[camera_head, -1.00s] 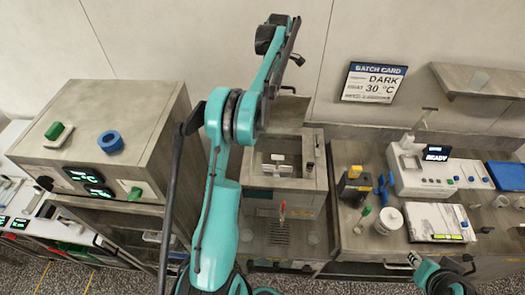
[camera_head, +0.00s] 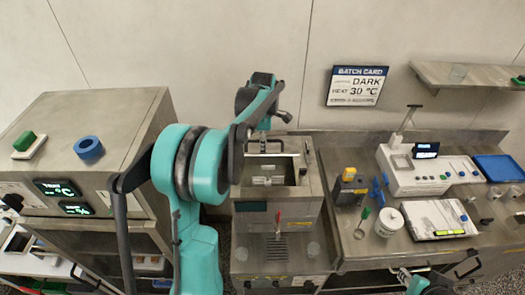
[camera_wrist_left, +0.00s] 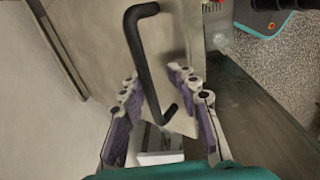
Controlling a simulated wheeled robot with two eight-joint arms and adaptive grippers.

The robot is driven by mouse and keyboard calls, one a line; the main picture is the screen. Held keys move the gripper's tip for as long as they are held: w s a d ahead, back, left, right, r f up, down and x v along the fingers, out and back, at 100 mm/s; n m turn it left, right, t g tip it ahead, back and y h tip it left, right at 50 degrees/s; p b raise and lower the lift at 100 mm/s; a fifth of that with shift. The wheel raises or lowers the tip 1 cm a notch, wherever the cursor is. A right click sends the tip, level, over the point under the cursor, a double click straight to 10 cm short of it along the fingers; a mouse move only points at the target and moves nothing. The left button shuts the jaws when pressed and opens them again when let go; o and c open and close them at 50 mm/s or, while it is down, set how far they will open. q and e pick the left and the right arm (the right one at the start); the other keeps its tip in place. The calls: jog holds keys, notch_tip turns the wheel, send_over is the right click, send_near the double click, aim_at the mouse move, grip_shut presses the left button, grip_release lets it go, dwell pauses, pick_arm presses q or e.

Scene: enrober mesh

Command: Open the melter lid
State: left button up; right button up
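The melter (camera_head: 277,205) is the steel box at the centre of the head view, with its top opening uncovered and a pale stirrer (camera_head: 268,181) visible inside. In the left wrist view, the steel lid panel (camera_wrist_left: 172,42) carries a long black bar handle (camera_wrist_left: 132,40). In the head view the lid is largely hidden by my left arm. My left gripper (camera_wrist_left: 155,76) is open, its purple-padded fingers on either side of the lower part of the handle; contact cannot be told. In the head view it is at the melter's back edge. My right gripper (camera_head: 404,276) is low at the right, apart from the melter.
A steel cabinet (camera_head: 75,145) with green and blue knobs stands left. The right bench (camera_head: 345,240) holds a yellow-and-black device (camera_head: 350,187), a white cup (camera_head: 388,222), a white instrument (camera_head: 412,172) and a blue tray (camera_head: 500,167). A batch card (camera_head: 356,86) hangs on the wall.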

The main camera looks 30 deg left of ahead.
pick_arm(q)
jog(key=shift+s+d+f, duration=0.15)
jog(key=shift+s+f, duration=0.1)
jog(key=shift+f, duration=0.1)
notch_tip(320, 180, up, 9)
jog(key=w+a+p, duration=0.1)
jog(key=w+p, duration=0.1)
jog(key=p, duration=0.3)
jog(key=shift+w+a+f+p, duration=0.15)
jog(key=shift+a+f+p, duration=0.05)
jog(key=shift+p, duration=0.15)
dwell(0.3)
